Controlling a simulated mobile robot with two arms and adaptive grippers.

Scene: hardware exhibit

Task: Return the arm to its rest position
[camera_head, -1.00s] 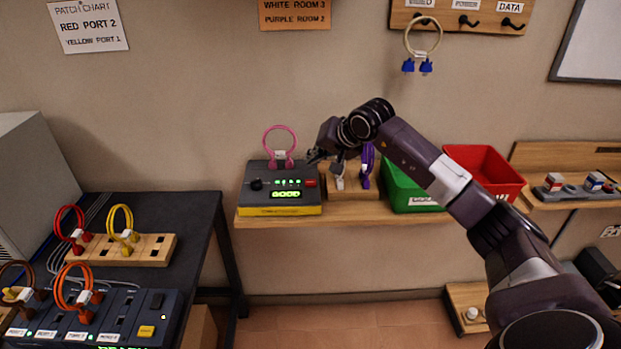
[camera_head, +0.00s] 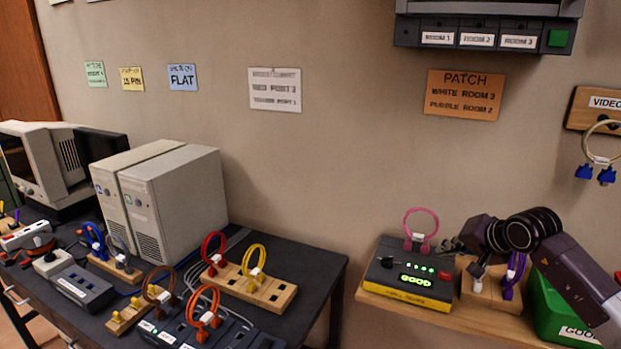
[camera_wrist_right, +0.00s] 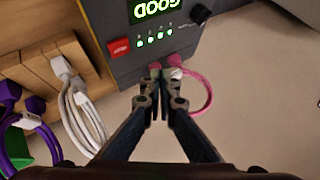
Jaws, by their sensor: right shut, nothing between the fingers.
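My right arm (camera_head: 575,275) comes in from the right edge, bent over the wall shelf. My right gripper (camera_head: 455,246) is shut and empty, beside the grey and yellow tester box (camera_head: 405,290). In the right wrist view the closed fingertips (camera_wrist_right: 160,104) are close to the plugs of the pink cable (camera_wrist_right: 206,95). The pink cable (camera_head: 421,222) stands in a loop on the tester, whose green display reads GOOD. Whether the fingertips touch the plugs I cannot tell. My left gripper is not in view.
A wooden block (camera_head: 482,291) with white and purple cables sits right of the tester, then a green bin (camera_head: 556,312). A dark table (camera_head: 318,264) at left holds computers and cable blocks. Blue-plugged cable (camera_head: 598,160) hangs at upper right.

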